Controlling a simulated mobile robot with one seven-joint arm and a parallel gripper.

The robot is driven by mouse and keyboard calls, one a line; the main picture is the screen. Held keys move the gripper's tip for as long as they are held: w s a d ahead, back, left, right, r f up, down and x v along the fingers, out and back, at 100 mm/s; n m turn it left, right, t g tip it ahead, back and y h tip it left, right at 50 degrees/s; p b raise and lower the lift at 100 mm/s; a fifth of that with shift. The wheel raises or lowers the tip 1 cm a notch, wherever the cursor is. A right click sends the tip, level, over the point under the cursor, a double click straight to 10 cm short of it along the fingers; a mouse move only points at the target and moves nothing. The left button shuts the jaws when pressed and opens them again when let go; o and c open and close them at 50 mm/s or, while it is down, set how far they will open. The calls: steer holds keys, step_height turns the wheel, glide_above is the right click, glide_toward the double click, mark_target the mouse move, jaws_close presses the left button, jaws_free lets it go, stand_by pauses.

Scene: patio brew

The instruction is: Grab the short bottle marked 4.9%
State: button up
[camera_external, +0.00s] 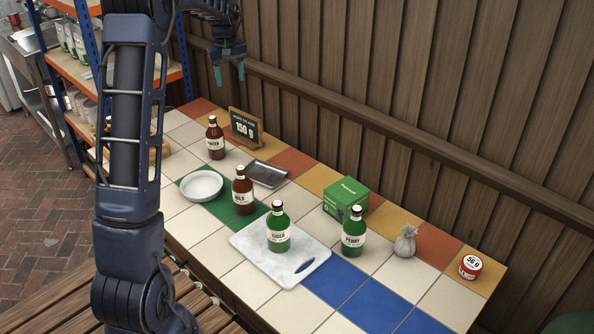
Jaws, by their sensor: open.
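Several short bottles stand upright on the tiled counter (215,252). A brown bottle (215,142) with a label that seems to read "PORTER" is at the back left, and a brown "MILD" bottle (242,185) is nearer the middle. A green "CIDER" bottle (278,222) stands on a white cutting board (245,243). A green "PERRY" bottle (353,245) stands to its right. The small print is too small to read, so I cannot tell which is marked 4.9%. My gripper (229,74) is open and empty, raised above the back left, apart from every bottle.
A wooden wall (440,110) runs behind. The blue tiles at the front right are clear.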

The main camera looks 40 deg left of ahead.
mark_target(212, 117)
steer(key=a+f+n, duration=0.3)
steer(key=a+f, duration=0.8)
steer(key=a, duration=0.3)
steer(key=shift+g, duration=0.4)
steer(key=f, duration=1)
steer(key=shift+w+d+f, duration=0.1)
steer(key=shift+w+f, duration=0.15)
steer(key=shift+f, duration=0.1)
jaws_close()
